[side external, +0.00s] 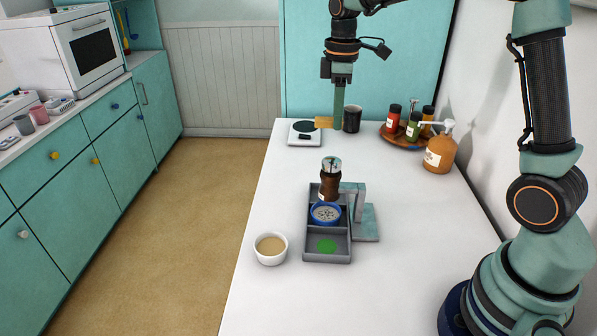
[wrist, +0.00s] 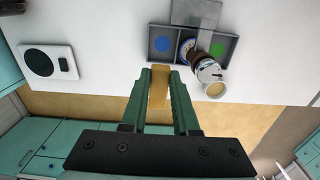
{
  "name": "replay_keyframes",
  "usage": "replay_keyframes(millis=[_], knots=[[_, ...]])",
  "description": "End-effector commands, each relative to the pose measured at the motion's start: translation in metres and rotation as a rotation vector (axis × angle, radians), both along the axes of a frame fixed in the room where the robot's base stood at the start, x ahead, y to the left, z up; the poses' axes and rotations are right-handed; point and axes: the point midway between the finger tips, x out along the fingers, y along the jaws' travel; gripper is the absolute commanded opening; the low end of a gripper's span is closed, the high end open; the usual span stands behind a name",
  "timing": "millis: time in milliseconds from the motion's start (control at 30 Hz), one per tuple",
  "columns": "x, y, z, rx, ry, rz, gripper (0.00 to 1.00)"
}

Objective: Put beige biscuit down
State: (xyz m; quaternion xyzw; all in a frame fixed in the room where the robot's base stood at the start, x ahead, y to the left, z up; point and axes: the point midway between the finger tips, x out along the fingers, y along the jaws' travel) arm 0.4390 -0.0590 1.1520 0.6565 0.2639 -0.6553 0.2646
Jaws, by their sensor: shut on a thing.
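The beige biscuit (side external: 324,122) is a flat block held in my gripper (side external: 339,119), sticking out to its left in the side view. In the wrist view it shows edge-on (wrist: 160,87) between the two green fingers of my gripper (wrist: 160,78), which are shut on it. It is held in the air, apparently above the counter's far part near the white scale. A grey divided tray (side external: 312,245) sits on the counter. One compartment has a green mark (side external: 326,246), another a blue mark (wrist: 162,44).
A brown jar (side external: 330,182) and blue bowl (side external: 326,213) are at the tray; a grey stand (side external: 366,225) adjoins it. A white bowl (side external: 270,249), white scale (side external: 305,141), dark cup (side external: 352,119), condiment tray (side external: 388,138) and orange pump bottle (side external: 440,153) stand around.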

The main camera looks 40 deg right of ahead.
Motion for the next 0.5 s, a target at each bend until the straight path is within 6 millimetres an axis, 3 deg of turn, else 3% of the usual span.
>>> replay_keyframes(millis=[233,500], knots=[[-0.012,-0.001,-0.014,0.000,0.004,-0.008,0.00],[-0.013,-0.001,-0.078,0.001,0.008,-0.008,0.00]])
